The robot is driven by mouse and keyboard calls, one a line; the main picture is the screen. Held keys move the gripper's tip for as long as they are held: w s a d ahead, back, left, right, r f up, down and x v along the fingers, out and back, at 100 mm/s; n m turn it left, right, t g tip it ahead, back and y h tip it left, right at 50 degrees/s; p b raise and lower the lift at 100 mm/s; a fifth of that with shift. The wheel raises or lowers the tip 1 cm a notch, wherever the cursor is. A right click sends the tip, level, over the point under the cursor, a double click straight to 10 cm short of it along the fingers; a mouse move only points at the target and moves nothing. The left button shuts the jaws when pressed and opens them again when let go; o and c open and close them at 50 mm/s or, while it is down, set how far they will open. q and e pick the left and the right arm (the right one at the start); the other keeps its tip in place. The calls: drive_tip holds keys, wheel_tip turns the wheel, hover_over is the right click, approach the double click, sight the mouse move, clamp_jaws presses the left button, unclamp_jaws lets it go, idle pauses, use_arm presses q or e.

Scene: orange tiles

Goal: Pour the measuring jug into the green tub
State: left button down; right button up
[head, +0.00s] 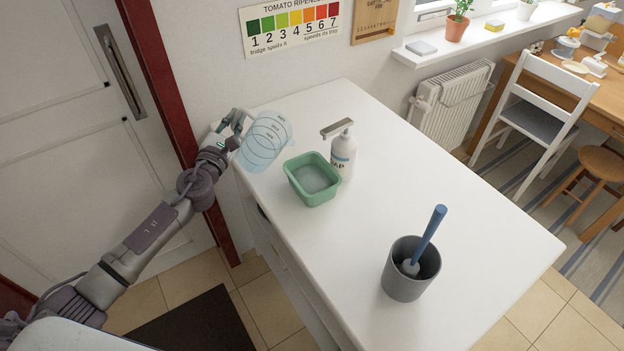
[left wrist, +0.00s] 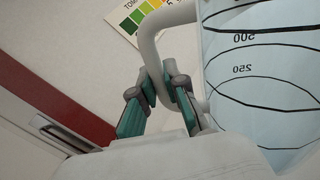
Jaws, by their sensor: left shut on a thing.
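The measuring jug (head: 266,141) is clear, bluish, with dark graduation lines. It is tilted, its upper end leaning right, and appears held near the counter's back-left corner. My left gripper (head: 234,128) is shut on its pale handle; in the left wrist view the fingers (left wrist: 155,100) close on the handle beside the jug's body (left wrist: 262,85). The green tub (head: 312,180) stands on the white counter, just right of and nearer than the jug. Some grey-green surface shows inside the tub; I cannot tell whether it is liquid. My right gripper is not in view.
A white soap bottle (head: 343,155) with a pump stands right behind the tub, close to it. A grey pot (head: 408,272) holding a blue-handled brush (head: 430,232) stands on the front part of the white counter (head: 440,180). The counter's right side is clear.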

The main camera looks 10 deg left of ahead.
use_arm(q)
drive_tip(key=a+f+n+g+b, duration=0.1)
drive_tip(key=a+f+n, duration=0.3)
drive_tip(key=f+n, duration=0.2)
drive_tip(key=shift+n, duration=0.3)
drive_tip(key=r+p, duration=0.4)
drive_tip(key=p, duration=0.1)
drive_tip(key=shift+w+r, duration=0.4)
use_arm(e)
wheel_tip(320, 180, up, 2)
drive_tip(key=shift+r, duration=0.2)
